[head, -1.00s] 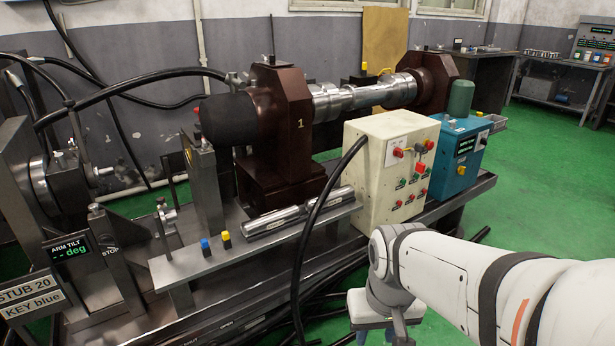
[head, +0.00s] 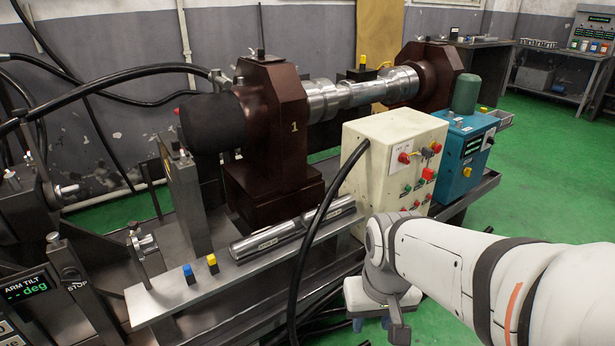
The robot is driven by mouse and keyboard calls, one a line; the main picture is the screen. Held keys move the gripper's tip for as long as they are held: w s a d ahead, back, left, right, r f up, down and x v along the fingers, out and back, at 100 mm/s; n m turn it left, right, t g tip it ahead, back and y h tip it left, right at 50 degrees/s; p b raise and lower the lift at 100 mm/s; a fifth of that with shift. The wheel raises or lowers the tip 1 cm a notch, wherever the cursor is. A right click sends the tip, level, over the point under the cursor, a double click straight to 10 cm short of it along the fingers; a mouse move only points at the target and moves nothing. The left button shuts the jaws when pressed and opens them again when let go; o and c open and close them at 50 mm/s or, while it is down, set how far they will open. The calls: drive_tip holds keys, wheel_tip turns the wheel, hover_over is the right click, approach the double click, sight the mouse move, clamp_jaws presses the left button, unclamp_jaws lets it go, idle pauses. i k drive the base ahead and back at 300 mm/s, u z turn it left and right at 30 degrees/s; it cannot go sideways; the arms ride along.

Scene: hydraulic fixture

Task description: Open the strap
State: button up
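No part in the head view can be singled out with certainty as the strap. A dark red-brown block marked 1 (head: 278,135) surrounds the near end of a bright metal cylinder (head: 350,97), and a second red-brown block (head: 437,75) stands at its far end. A small dark knob tops the near block. My gripper (head: 372,322) hangs low at the bottom of the picture, right of a thick black hose and in front of the cream control box. It is apart from the blocks. Its fingers are small and partly hidden, so its opening is unclear.
The cream control box (head: 385,165) with buttons and the teal unit (head: 466,155) stand between my arm and the cylinder. A black hose (head: 318,225) arches before the bench. A shelf (head: 228,271) holds a metal rod, a blue piece and a yellow piece. Green floor is free at right.

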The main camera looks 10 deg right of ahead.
sight(173, 145)
drive_tip(key=z, duration=0.05)
drive_tip(key=k, duration=0.25)
drive_tip(key=u, duration=0.7)
drive_tip(key=i, duration=1.15)
drive_tip(key=u, duration=0.35)
